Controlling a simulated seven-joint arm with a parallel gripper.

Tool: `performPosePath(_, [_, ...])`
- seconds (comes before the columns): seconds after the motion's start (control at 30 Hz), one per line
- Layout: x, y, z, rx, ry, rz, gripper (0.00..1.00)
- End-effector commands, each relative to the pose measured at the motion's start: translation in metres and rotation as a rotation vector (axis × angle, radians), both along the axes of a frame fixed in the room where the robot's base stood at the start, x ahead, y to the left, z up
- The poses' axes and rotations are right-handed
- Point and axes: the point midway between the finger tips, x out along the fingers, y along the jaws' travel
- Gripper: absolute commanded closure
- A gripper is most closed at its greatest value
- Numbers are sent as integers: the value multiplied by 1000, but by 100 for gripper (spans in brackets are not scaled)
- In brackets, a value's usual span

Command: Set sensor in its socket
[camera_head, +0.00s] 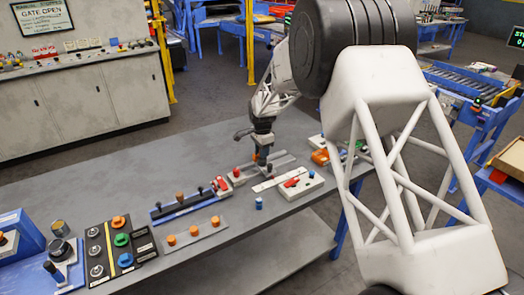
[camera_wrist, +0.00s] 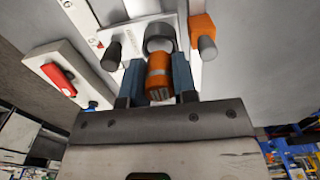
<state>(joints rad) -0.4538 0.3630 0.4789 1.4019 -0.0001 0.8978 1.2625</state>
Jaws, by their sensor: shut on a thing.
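My gripper (camera_wrist: 157,88) is shut on an orange cylindrical sensor (camera_wrist: 159,68) with a grey pinned end, held between its two blue fingers. In the wrist view a round grey socket (camera_wrist: 160,36) on a pale bracket lies just beyond the sensor, nearly in line with it. I cannot tell whether the sensor touches the socket. In the head view my gripper (camera_head: 262,150) is low over the back of the grey bench, above a pale fixture. The sensor and socket are too small there to make out clearly.
An orange block (camera_wrist: 202,27) with a dark cylinder stands right of the socket. A white box with a red handle (camera_wrist: 58,78) is at left. On the bench (camera_head: 235,250) stand a blue rail (camera_head: 185,207), a plate with orange knobs (camera_head: 196,234) and a small blue cylinder (camera_head: 259,203).

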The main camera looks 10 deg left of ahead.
Motion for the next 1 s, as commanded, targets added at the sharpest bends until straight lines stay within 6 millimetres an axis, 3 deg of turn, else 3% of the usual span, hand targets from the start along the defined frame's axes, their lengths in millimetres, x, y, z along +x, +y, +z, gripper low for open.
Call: performPosePath(1.0, [0,0,-10,0,0,0,97])
